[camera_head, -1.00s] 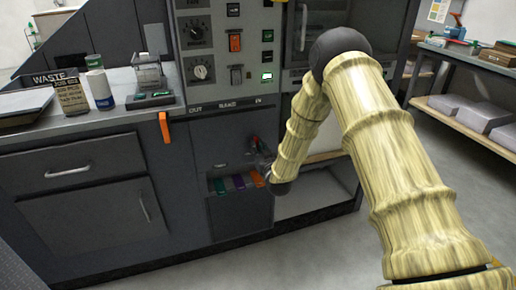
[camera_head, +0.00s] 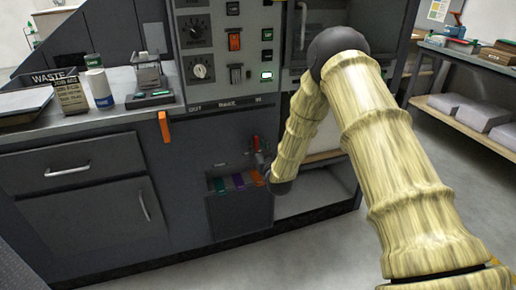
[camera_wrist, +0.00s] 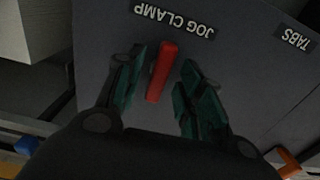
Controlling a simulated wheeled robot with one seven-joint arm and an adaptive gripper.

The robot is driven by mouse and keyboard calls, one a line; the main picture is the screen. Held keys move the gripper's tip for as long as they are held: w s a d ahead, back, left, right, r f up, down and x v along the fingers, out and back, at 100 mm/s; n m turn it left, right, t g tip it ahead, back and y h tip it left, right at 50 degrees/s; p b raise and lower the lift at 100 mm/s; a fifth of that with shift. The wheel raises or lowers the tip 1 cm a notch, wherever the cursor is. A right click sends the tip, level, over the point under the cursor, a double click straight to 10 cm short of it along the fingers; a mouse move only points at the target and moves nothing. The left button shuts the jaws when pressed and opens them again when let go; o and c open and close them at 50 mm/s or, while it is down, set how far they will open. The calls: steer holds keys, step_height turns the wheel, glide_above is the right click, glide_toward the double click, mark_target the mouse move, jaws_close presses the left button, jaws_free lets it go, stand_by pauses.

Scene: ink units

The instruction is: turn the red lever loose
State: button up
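The red lever (camera_wrist: 162,72) shows in the wrist view as a short red bar on a dark grey panel, just below the upside-down label JOG CLAMP. My gripper (camera_wrist: 158,88) has its two green-padded fingers apart, one on each side of the lever. The lever lies nearer the left finger, and I cannot tell whether they touch. In the head view the red lever (camera_head: 256,142) is a small red spot on the machine front, with my gripper (camera_head: 262,155) beside it, mostly hidden behind my arm.
Green, purple and orange tabs (camera_head: 238,181) sit in a recess below the lever. An orange piece (camera_head: 164,127) hangs at the counter edge. A counter (camera_head: 110,115) at left holds a waste box (camera_head: 71,95) and a bottle (camera_head: 99,88). Open shelving stands right of the machine.

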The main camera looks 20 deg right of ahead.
steer(key=s, duration=1.2)
steer(key=shift+d, duration=0.25)
